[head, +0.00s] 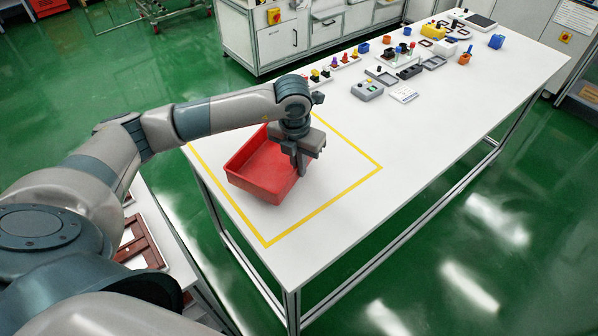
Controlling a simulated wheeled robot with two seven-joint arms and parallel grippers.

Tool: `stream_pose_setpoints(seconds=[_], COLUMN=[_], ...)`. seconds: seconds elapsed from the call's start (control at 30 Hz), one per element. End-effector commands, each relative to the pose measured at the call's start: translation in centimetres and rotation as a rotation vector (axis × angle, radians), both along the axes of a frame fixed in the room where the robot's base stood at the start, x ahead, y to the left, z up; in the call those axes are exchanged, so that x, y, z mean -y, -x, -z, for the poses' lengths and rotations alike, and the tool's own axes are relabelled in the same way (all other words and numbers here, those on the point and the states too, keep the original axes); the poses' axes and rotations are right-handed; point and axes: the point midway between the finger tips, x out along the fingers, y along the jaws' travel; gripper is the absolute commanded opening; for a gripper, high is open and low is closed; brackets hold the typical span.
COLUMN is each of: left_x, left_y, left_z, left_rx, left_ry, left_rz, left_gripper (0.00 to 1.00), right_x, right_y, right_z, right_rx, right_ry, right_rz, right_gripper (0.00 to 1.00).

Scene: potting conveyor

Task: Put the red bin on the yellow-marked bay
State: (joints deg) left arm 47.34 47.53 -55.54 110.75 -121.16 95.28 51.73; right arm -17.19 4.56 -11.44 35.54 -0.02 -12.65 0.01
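The red bin (258,172) is an open, empty-looking tray at the near left end of the white table. It lies inside the yellow-marked bay (325,207), a yellow tape outline on the tabletop. The bin's far side is partly hidden by my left arm. My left gripper (300,168) points down at the bin's right wall, its fingers close together and shut on the rim. Whether the bin's base fully touches the table I cannot tell. My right gripper is not in view.
Beyond the bay stand a grey box (367,91), a white card (403,94), a rack of coloured pieces (343,62) and a blue container (496,41). The table's right half near the bay is clear. A lower surface with brown-red trays (143,245) is at left.

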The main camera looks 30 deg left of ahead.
Motion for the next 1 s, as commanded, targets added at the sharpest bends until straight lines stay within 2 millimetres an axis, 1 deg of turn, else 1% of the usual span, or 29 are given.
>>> stream_pose_setpoints(seconds=[0.37, 0.47, 0.6, 0.73, 0.83, 1.0], left_x=[-0.1, -0.1, -0.1, -0.1, -0.1, -0.1], left_y=[0.1, 0.1, 0.1, 0.1, 0.1, 0.1], left_z=[0.2, 0.9, 2.5, 3.8, 4.1, 4.1], left_rx=[0.0, -0.003, -0.004, -0.001, 0.0, 0.0], left_ry=[0.0, -0.002, -0.002, -0.001, -0.001, -0.001], left_rz=[0.0, -0.002, -0.002, -0.001, 0.0, 0.0], left_gripper=[0.0, 0.0, 0.0, 0.0, 0.0, 0.0], right_x=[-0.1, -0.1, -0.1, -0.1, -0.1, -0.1], right_y=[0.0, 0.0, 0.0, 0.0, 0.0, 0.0], right_z=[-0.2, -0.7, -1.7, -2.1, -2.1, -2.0], right_rx=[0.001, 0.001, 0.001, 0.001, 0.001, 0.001], right_ry=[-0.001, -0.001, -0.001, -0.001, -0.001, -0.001], right_rz=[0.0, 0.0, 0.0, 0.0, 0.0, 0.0], right_gripper=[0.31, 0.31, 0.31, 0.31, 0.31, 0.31])
